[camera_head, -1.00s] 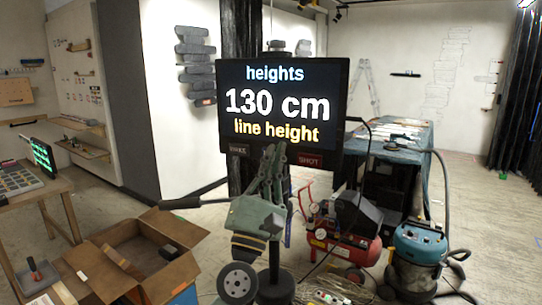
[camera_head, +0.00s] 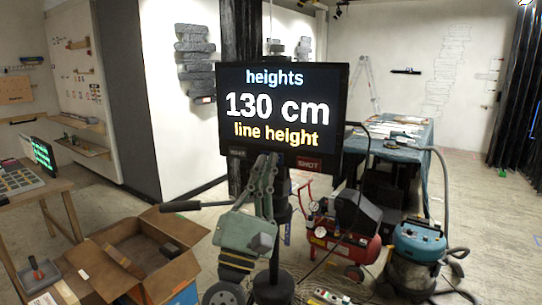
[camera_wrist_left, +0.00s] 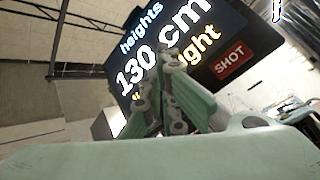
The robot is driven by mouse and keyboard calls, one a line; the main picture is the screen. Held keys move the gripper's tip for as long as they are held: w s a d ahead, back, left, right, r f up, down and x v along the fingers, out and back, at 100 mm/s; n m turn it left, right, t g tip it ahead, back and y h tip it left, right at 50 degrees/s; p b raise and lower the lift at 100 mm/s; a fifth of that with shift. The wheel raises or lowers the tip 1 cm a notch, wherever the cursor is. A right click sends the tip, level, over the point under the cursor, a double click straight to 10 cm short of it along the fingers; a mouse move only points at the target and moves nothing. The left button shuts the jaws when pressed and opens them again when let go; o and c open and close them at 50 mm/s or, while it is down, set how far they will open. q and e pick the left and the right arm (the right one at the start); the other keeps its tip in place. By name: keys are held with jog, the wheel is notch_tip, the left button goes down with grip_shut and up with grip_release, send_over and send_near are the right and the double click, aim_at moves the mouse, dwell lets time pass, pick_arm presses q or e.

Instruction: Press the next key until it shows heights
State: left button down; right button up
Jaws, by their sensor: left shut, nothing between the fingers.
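A black screen (camera_head: 338,95) on a dark stand reads "heights", "130 cm" and "line height"; it also shows tilted in the left wrist view (camera_wrist_left: 245,40). Below the text are a red key marked SHOT (camera_head: 308,164) and a dark key (camera_head: 237,153) whose label I cannot read clearly. SHOT also shows in the left wrist view (camera_wrist_left: 230,62). My green left gripper (camera_head: 266,158) is shut and empty, its tips in front of the screen's lower edge between these keys. It hides that part of the edge. I cannot tell whether it touches. My right gripper is out of view.
An open cardboard box (camera_head: 135,255) stands on the floor at lower left, by a wooden table (camera_head: 40,195). A red compressor (camera_head: 345,245) and a blue vacuum (camera_head: 418,243) stand at lower right, before a blue-draped table (camera_head: 415,150). The right floor is clear.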

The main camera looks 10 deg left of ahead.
pick_arm(q)
jog(key=shift+s+a+p, duration=0.15)
jog(key=shift+s, duration=0.55)
jog(key=shift+s+a+p, duration=0.15)
jog(key=shift+s, duration=0.5)
jog(key=shift+d, duration=0.1)
